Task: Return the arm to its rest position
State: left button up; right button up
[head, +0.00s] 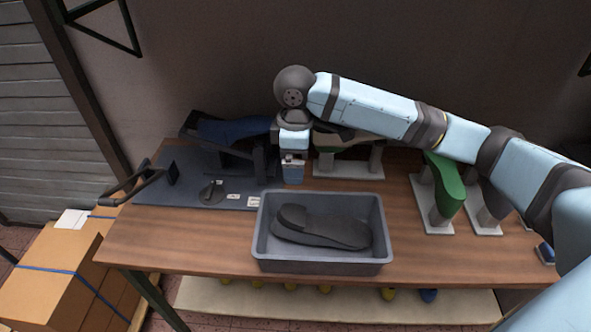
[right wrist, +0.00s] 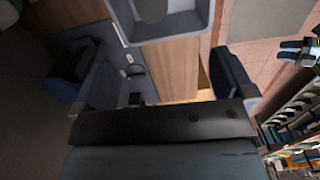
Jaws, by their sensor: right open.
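My right arm reaches in from the right across the back of the table in the head view. Its gripper (head: 292,174) hangs fingers down, just behind the grey bin (head: 262,240). In the right wrist view the gripper (right wrist: 168,78) is open, with its dark fingers wide apart and nothing seen between them. The bin also shows beyond the fingers there (right wrist: 205,20). A dark shoe-shaped piece (head: 325,231) lies in the bin, apart from the gripper. My left gripper is not in view.
A dark fixture (head: 205,177) with a blue last (head: 225,130) stands left of the gripper. Pale lasts on a stand (head: 350,165) are close on its right, under the arm. A green last (head: 446,182) stands further right. Cardboard boxes (head: 55,270) are at left. The table's front strip is clear.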

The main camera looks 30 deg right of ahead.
jog(key=shift+r, duration=0.1)
dwell(0.4)
jog(key=s+a+f+m+t+y, duration=0.2)
jog(key=s+a+f+t+y, duration=0.1)
jog(key=s+a+f, duration=0.85)
jog(key=s+d+f+m+h, duration=0.1)
jog(key=s+d+f+m, duration=0.15)
jog(key=s+d, duration=0.2)
jog(key=s+d+f+m+t+h, duration=0.1)
jog(key=s+d+m, duration=0.25)
jog(key=s, duration=0.25)
jog(key=s+d+f+m+h, duration=0.1)
jog(key=s+d+f+m, duration=0.1)
jog(key=s+d, duration=0.3)
jog(key=w+a+f+n+t+y, duration=0.1)
jog(key=w+a+f+t+y, duration=0.2)
jog(key=f, duration=0.9)
jog(key=w+a+t, duration=0.2)
jog(key=a+t, duration=0.2)
jog(key=shift+a+f, duration=0.15)
